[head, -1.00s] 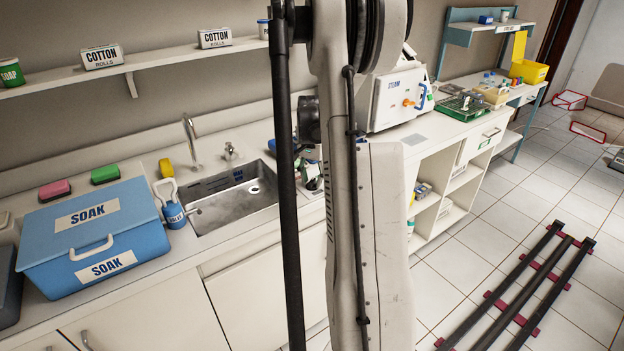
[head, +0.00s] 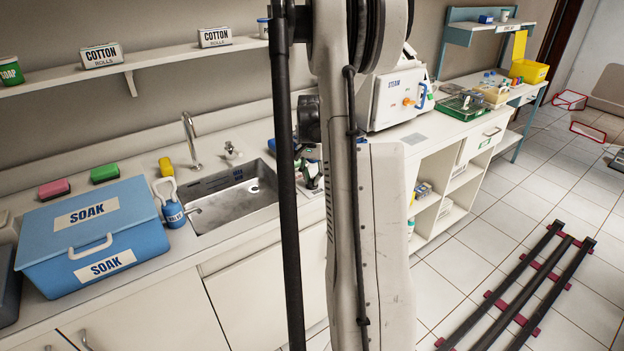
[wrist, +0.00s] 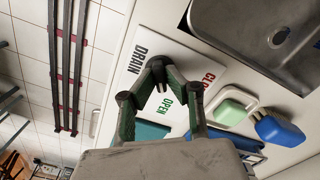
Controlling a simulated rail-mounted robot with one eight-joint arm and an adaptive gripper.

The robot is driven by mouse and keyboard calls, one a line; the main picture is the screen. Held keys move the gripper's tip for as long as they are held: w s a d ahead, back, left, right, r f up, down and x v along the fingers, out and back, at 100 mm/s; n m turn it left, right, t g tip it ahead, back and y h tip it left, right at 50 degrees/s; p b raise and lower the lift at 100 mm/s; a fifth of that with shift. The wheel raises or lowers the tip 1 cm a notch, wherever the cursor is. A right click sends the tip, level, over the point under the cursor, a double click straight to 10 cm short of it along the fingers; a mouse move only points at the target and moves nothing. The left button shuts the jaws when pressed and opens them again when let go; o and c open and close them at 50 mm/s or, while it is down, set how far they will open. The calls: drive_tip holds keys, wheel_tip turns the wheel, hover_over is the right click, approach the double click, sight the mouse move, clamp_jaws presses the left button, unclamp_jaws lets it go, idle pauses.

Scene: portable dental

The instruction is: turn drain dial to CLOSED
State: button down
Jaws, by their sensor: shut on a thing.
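The white drain plate (wrist: 184,66) lies beside the sink in the wrist view, with black DRAIN lettering, green OPEN lettering and red lettering that starts "CLO", the rest covered. My gripper (wrist: 159,72) is over the plate, its fingers brought together on the small dark drain dial (wrist: 161,87). The fingers hide most of the dial, so I cannot tell exactly where it points. In the head view my arm covers most of this spot, and only a bit of the gripper shows to the right of the sink.
The metal sink (head: 235,200) is close to the plate. A pale green item (wrist: 235,108) and a blue item (wrist: 278,130) lie near the gripper in the wrist view. The blue SOAK box (head: 95,235) and a blue bottle (head: 172,212) stand left of the sink.

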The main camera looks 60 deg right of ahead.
sight(312, 179)
drive_tip(key=n+b, duration=0.3)
drive_tip(key=n, duration=0.2)
drive_tip(key=shift+n, duration=0.4)
drive_tip(key=n+b, duration=0.1)
drive_tip(key=n, duration=0.4)
drive_tip(key=shift+b, duration=0.3)
drive_tip(key=shift+n, duration=0.3)
drive_tip(key=c, duration=1.8)
unclamp_jaws()
drive_tip(key=shift+r, duration=0.15)
wheel_tip(312, 179, up, 12)
drive_tip(key=shift+f, duration=0.1)
drive_tip(key=shift+a, duration=0.1)
